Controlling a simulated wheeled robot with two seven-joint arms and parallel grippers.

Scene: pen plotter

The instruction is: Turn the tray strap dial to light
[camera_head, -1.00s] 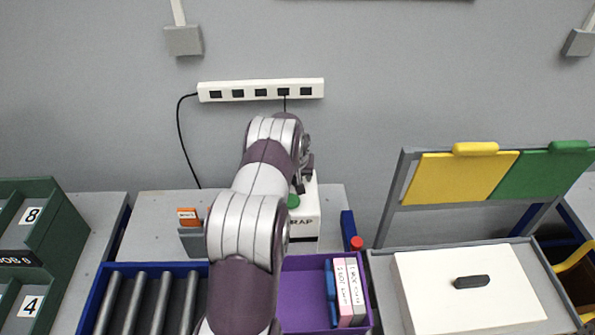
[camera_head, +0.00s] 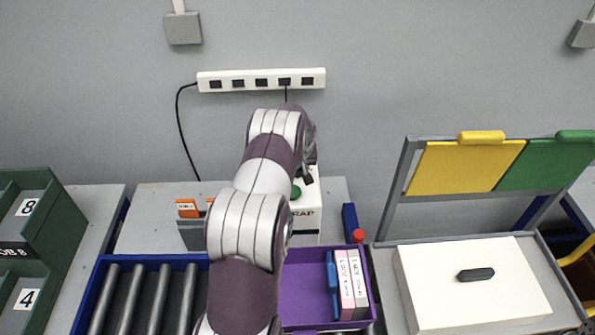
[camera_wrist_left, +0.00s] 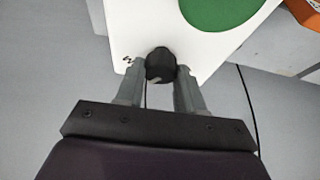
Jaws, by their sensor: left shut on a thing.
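The strap machine (camera_head: 308,212) is a white box with part of a "STRAP" label and a green round part (camera_head: 296,192), standing at the back of the bench behind my left arm. In the left wrist view its white face (camera_wrist_left: 130,28) and green disc (camera_wrist_left: 215,8) show. A small black dial (camera_wrist_left: 160,65) sits between the fingers of my left gripper (camera_wrist_left: 160,88), which is shut on it. The dial's setting and most of its markings are hidden or too small to read. My right gripper is not in view.
A purple tray (camera_head: 300,284) with upright boxes stands in front of the machine. A roller conveyor (camera_head: 150,262) lies to the left, and a white lidded box (camera_head: 440,280) to the right. A power strip (camera_head: 262,80) is on the wall behind.

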